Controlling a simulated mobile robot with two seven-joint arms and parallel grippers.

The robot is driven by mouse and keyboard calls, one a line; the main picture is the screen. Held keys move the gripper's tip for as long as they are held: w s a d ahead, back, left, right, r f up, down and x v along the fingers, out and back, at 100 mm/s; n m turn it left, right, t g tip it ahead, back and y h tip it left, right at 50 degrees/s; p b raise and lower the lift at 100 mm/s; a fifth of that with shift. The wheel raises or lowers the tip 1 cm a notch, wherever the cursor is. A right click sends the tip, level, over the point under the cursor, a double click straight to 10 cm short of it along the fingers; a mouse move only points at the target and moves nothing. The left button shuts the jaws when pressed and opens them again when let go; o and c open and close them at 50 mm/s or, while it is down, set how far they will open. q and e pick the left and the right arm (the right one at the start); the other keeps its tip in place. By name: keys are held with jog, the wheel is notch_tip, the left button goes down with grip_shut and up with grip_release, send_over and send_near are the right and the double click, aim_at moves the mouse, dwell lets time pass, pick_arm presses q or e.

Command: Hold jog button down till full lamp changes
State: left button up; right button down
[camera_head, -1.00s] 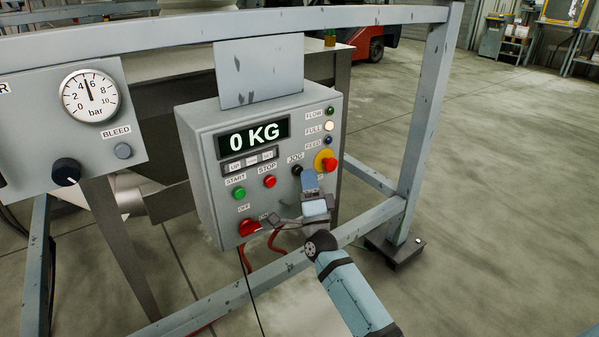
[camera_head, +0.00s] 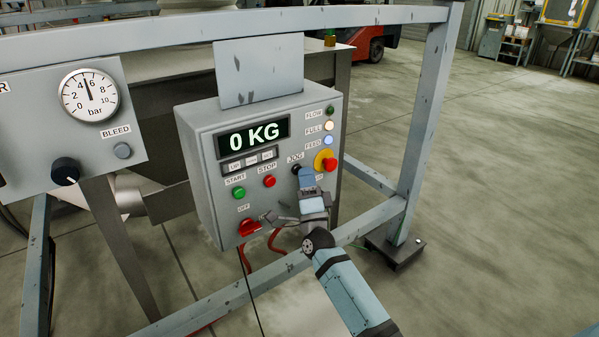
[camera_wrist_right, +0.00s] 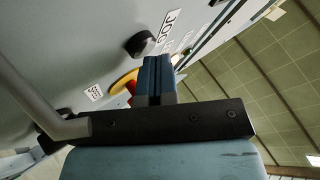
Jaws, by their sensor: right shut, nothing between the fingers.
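The grey control box carries a black JOG button (camera_head: 296,169), which also shows in the right wrist view (camera_wrist_right: 140,43). My right gripper (camera_head: 304,174) is shut and empty, with its fingertips at the button's lower right; they overlap it in the head view. In the wrist view the blue-grey fingers (camera_wrist_right: 155,68) end close beside the button; contact is hard to tell. The FULL lamp (camera_head: 329,126) glows pale cream. The FEED lamp (camera_head: 328,141) below it glows light blue. The FLOW lamp (camera_head: 330,110) above is dark green. My left gripper is not in view.
The display (camera_head: 253,136) reads 0 KG. A red emergency stop (camera_head: 330,164) on a yellow plate sits just right of the JOG button. The green START (camera_head: 239,193) and red STOP (camera_head: 269,181) buttons are to the left. A frame rail (camera_head: 270,274) crosses below.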

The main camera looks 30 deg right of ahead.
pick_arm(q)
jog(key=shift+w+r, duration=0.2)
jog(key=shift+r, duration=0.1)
pick_arm(e)
jog(key=shift+y, duration=0.3)
pick_arm(q)
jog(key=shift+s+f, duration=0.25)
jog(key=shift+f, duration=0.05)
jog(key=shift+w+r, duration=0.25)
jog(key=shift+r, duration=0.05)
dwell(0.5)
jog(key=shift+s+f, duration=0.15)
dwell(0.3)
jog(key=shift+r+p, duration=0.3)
jog(key=shift+p, duration=0.1)
pick_arm(e)
jog(key=shift+s, duration=0.9)
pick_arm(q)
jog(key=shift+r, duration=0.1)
